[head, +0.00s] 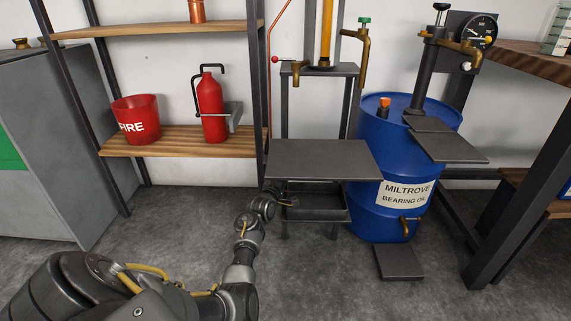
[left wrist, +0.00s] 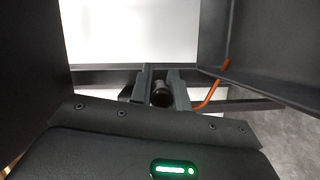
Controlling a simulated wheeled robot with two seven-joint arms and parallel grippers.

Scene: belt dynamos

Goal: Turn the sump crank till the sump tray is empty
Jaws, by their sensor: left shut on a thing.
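The sump tray (head: 322,214) is a dark, shallow tray low under a grey bench top (head: 322,158). The bench top hides its back part, and I cannot tell how much liquid is in it. My left gripper (head: 282,198) is low at the tray's left side, under the bench top's left edge. In the left wrist view my left gripper (left wrist: 161,88) has its two fingers closed on a dark round handle, which I take as the sump crank (left wrist: 161,96). The rest of the crank is hidden. My right gripper is not in view.
A shelf with a fire bucket (head: 138,125) and extinguisher (head: 210,105) is at left. An orange pipe (left wrist: 211,92) runs near my left gripper. The front floor is clear.

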